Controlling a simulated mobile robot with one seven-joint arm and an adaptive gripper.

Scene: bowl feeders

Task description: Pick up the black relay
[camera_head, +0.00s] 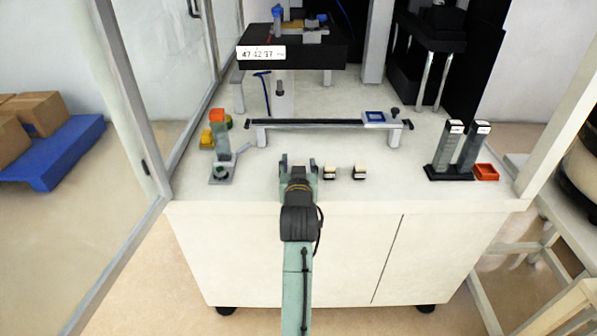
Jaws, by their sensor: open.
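My gripper (298,162) is open above the front edge of the white cabinet top, with its two fingers pointing away from the camera. A small black block with a cream top, which looks like a relay (330,173), sits just right of my gripper. A second similar block (359,173) sits a little further right. I cannot tell for sure which one is the black relay. Both stand apart from my fingers. The space between my fingers is partly hidden by the gripper body.
A low rail (330,124) on supports crosses behind the blocks. A small stand with an orange top (217,130) is on the left. Glass panels stand at the left.

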